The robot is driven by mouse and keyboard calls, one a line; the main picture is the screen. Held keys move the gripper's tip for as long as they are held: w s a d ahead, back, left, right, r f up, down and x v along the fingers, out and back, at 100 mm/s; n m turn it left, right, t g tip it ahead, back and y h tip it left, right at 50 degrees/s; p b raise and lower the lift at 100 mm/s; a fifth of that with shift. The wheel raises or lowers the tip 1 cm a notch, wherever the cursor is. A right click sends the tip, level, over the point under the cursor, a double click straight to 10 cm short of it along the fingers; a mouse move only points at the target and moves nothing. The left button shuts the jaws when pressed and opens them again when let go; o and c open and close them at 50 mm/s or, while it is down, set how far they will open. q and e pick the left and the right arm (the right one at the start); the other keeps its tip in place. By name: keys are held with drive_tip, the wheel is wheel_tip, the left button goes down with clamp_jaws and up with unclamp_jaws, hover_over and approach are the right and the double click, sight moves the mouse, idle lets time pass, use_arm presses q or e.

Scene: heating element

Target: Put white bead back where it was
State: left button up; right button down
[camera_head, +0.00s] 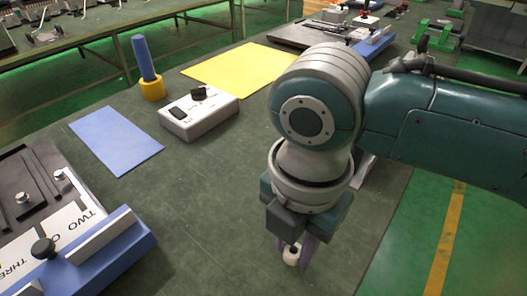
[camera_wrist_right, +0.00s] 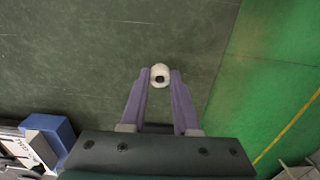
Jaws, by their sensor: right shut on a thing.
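The white bead (camera_head: 291,255) is a small white ring-like piece with a dark hole. My right gripper (camera_head: 295,256) points down at the table's right side and is shut on it. In the right wrist view the bead (camera_wrist_right: 160,70) sits between the tips of the two purple fingers (camera_wrist_right: 160,82), its hole facing the camera. I cannot tell how far the bead is above the green table top (camera_head: 205,215). My left gripper is not in view.
A blue-and-white fixture (camera_head: 110,235) stands at the lower left. A blue mat (camera_head: 117,140), a white switch box (camera_head: 199,115), a blue rod in a yellow base (camera_head: 153,88) and a yellow mat (camera_head: 232,66) lie farther back. The table's middle is clear; its right edge is near the gripper.

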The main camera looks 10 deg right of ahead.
drive_tip(key=shift+f, duration=0.8)
drive_tip(key=shift+f, duration=0.2)
drive_tip(key=c, duration=0.7)
unclamp_jaws()
drive_tip(key=shift+o, duration=0.2)
drive_tip(key=shift+r, duration=0.1)
